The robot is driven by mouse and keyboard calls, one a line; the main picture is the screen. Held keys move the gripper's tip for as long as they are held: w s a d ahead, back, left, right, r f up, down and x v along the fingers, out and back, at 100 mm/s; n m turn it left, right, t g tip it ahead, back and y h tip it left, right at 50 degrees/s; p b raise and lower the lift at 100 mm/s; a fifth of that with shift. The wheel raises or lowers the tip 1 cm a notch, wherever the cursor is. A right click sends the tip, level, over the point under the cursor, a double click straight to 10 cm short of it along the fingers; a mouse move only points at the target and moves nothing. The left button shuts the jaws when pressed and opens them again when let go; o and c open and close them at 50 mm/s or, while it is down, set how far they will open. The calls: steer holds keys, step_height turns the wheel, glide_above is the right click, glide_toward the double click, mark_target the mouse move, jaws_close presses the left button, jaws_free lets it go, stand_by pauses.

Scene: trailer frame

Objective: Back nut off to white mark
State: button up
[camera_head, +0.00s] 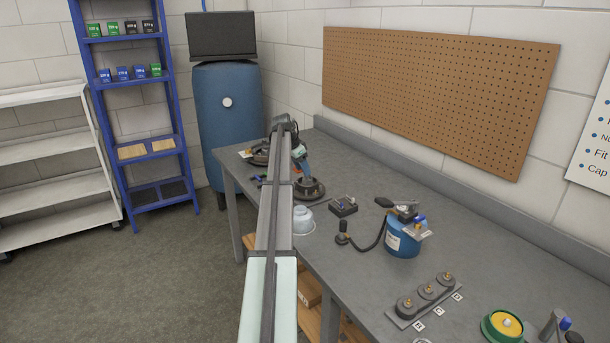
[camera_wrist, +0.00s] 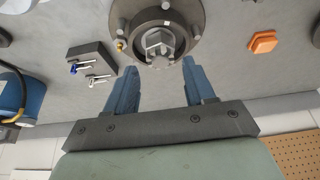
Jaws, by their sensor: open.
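A dark round hub (camera_wrist: 190,16) with bolts around its flange is at the top of the wrist view. A grey angular nut (camera_wrist: 158,41) sits at its centre. In the head view the hub (camera_head: 309,188) stands on the bench just beyond my arm, with the nut too small to make out. My gripper (camera_wrist: 160,66) is open, its two blue fingers spread wide. In the wrist view the fingertips lie on either side of the hub's lower edge, with nothing between them. Whether they touch the hub cannot be told.
A black block (camera_head: 343,207) with small tools stands right of the hub. A blue canister (camera_head: 402,240) with a hose is farther right. A glass bowl (camera_head: 302,220) sits beside my arm. An orange piece (camera_wrist: 263,42) lies near the hub. Bare bench (camera_head: 465,240) lies towards the wall.

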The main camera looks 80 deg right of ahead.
steer(key=v, duration=0.8)
steer(key=shift+r, duration=0.35)
steer(key=shift+w+a, duration=0.1)
